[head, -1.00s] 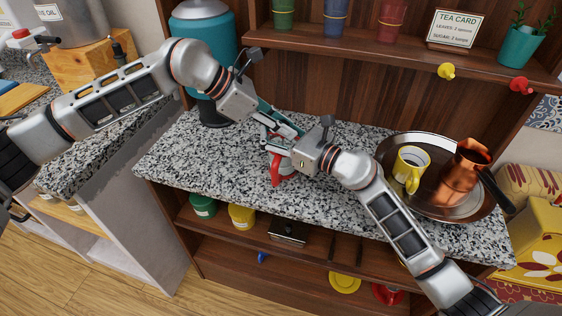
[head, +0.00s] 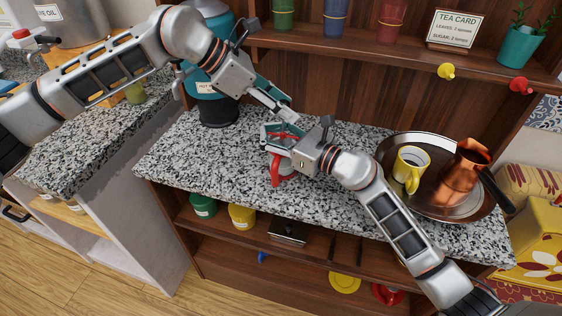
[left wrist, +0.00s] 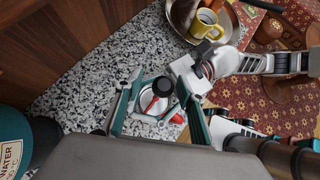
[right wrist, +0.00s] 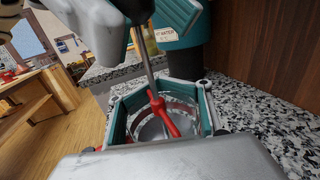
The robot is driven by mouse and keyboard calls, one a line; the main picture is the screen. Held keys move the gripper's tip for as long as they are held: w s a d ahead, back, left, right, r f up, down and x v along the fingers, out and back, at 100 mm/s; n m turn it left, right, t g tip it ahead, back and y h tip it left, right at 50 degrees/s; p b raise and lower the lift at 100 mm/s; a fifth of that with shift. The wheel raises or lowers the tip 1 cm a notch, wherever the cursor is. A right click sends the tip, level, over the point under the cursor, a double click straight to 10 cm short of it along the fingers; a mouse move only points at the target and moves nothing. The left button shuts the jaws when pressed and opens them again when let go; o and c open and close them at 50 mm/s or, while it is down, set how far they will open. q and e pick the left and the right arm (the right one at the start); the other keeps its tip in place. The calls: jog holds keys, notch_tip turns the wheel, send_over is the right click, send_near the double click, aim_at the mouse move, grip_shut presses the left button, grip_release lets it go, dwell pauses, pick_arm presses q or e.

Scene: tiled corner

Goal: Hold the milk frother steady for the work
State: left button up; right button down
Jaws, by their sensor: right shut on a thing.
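The milk frother is a clear-sided jug with a red handle (head: 278,172), upright on the granite counter (head: 215,160). My right gripper (head: 279,134) is shut on its body; the jug's rim and red inner part (right wrist: 165,118) show between its fingers in the right wrist view. A thin rod (right wrist: 146,62) rises from it to a black knob (left wrist: 163,86). My left gripper (head: 285,111) is above the frother, its fingers spread on either side of the knob in the left wrist view. Whether it touches the knob cannot be told. The head view hides the knob.
A round metal tray (head: 396,148) on the right bears a yellow mug (head: 406,171) and a copper pot (head: 464,176). A teal water urn (head: 217,105) stands at the back left. The back panel and upper shelf (head: 400,62) rise behind. The counter's front left is clear.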

jog(key=shift+f, duration=0.1)
pick_arm(q)
jog(key=shift+s+r, duration=0.1)
jog(key=shift+r, duration=3.35)
jog(key=v, duration=1.2)
pick_arm(e)
jog(key=c, duration=0.9)
grip_release()
jog(key=shift+d, duration=0.15)
